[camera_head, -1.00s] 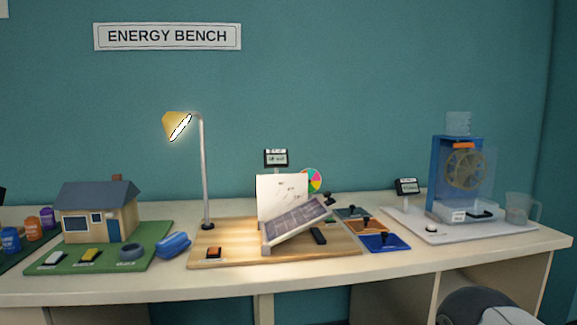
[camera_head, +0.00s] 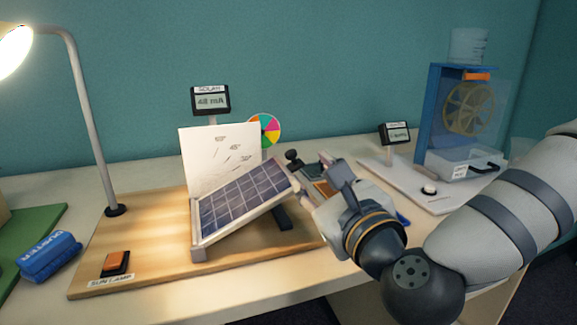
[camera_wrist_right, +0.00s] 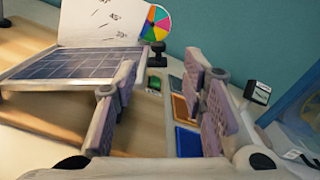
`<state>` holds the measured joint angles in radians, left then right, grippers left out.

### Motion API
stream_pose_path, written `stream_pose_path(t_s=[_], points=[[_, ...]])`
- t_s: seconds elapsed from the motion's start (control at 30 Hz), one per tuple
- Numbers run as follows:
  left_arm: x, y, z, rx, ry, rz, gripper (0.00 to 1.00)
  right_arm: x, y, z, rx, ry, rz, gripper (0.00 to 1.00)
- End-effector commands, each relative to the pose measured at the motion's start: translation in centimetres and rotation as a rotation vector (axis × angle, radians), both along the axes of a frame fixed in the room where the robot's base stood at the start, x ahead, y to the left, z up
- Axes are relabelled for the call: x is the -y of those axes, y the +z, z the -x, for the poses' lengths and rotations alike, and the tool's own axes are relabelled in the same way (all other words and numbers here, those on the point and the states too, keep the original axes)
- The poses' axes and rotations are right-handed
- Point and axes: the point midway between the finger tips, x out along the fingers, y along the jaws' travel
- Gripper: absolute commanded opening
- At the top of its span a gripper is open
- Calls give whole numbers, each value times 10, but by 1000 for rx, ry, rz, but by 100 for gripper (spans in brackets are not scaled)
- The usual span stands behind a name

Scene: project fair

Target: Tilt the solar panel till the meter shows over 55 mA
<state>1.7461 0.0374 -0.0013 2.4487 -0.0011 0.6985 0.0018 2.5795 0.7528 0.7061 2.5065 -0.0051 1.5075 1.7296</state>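The solar panel (camera_head: 243,202), a blue gridded plate in a pale frame, is tilted on the wooden board (camera_head: 150,236), its right end higher. The solar meter (camera_head: 210,101) behind it seems to read 48 mA. The lamp (camera_head: 14,50) is lit at the upper left. My right gripper (camera_head: 318,178) is just right of the panel's raised end. In the right wrist view my right gripper (camera_wrist_right: 165,88) is open with nothing clearly between the fingers. The panel (camera_wrist_right: 75,66) is beside its left finger; whether they touch is unclear. My left gripper is not in view.
A white card (camera_head: 217,158) and a coloured wheel (camera_head: 264,130) stand behind the panel. The lamp switch (camera_head: 116,263) is at the board's front left. A water-wheel rig (camera_head: 468,115) and another meter (camera_head: 395,134) stand to the right.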

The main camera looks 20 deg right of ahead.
Motion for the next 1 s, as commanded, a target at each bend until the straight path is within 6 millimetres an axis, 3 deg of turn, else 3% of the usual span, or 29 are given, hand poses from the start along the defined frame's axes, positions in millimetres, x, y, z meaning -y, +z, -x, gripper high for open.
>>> stream_pose_path(t_s=[0.03,0.2,0.4,0.77,0.93,1.0], points=[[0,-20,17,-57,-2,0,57,0,-20,-9,-17,1,0,38],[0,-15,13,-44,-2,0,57,-2,-3,-55,-1,0,5,38],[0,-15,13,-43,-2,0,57,-3,-3,-90,-2,1,5,38],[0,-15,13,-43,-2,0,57,-4,-3,-100,-3,3,4,38],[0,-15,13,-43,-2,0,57,-4,-3,-99,-3,3,4,0],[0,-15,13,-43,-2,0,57,-4,-3,-99,-3,2,4,0]])
